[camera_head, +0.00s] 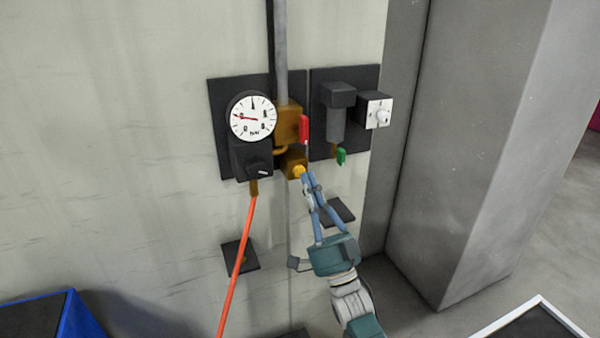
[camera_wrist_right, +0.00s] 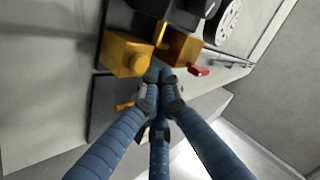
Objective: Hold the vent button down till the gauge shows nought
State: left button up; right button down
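The round white gauge (camera_head: 253,117) is on the wall panel; its red needle points left, and its small numbers are hard to read. The yellow vent button (camera_head: 299,171) sits on a brass block (camera_head: 292,160) below and right of the gauge. In the right wrist view the button (camera_wrist_right: 139,64) shows on its block left of the fingertips. My right gripper (camera_head: 307,177) has its fingers drawn together, with nothing between them. Its tips (camera_wrist_right: 161,76) are close beside the button; I cannot tell whether they touch it. My left gripper is not in view.
A red lever (camera_head: 303,128) is just above the button. A filter bowl (camera_head: 335,118) with a green tap (camera_head: 341,156) and a white-faced knob box (camera_head: 377,112) are to the right. An orange hose (camera_head: 238,262) hangs below the gauge. A grey pillar (camera_head: 485,150) stands right.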

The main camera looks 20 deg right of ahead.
jog(key=shift+w, duration=0.15)
dwell(0.4)
jog(key=shift+w, duration=0.3)
jog(key=shift+w+d+b, duration=0.1)
jog(key=shift+w+b, duration=0.35)
jog(key=shift+b, duration=0.05)
dwell(0.6)
jog(key=shift+s, duration=0.15)
dwell(1.8)
jog(key=shift+s+p, duration=0.35)
jog(key=shift+s, duration=0.35)
jog(key=s, duration=0.1)
jog(key=s+p, duration=0.1)
jog(key=s, duration=0.3)
jog(key=shift+a+p, duration=0.25)
jog(key=shift+p, duration=0.15)
